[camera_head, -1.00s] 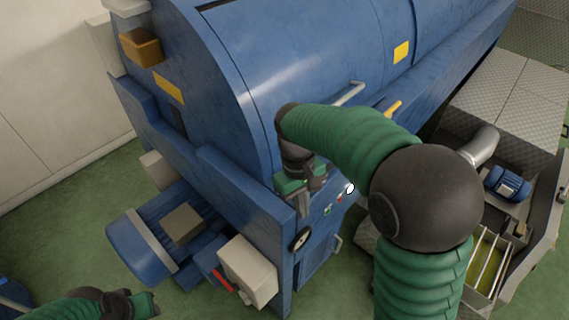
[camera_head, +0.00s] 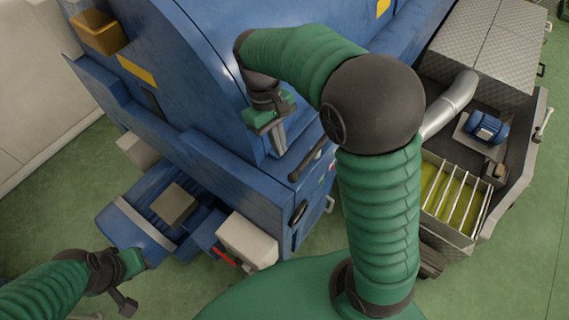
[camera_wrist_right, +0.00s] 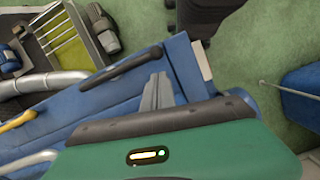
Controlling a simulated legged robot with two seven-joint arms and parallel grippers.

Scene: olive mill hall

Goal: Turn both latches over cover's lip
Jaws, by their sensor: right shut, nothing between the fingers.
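The machine's curved blue cover (camera_head: 285,12) runs to the top edge of the head view. A dark bar-shaped handle (camera_head: 312,160) sits on the blue housing below it; it shows in the right wrist view (camera_wrist_right: 135,67) too. A yellow handle (camera_wrist_right: 18,120) lies farther left there; I cannot tell which of these are latches. My right gripper (camera_head: 278,138) is shut and empty, left of the dark handle and apart from it as far as I can see. Its grey fingers (camera_wrist_right: 157,95) show below that handle. My left gripper (camera_head: 125,300) is low at left, its jaws unclear.
A blue motor (camera_head: 486,127) and a barred trough (camera_head: 455,200) stand at right. A pale bar (camera_wrist_right: 35,160) shows beside the yellow handle. Green floor (camera_head: 530,260) is free at lower right.

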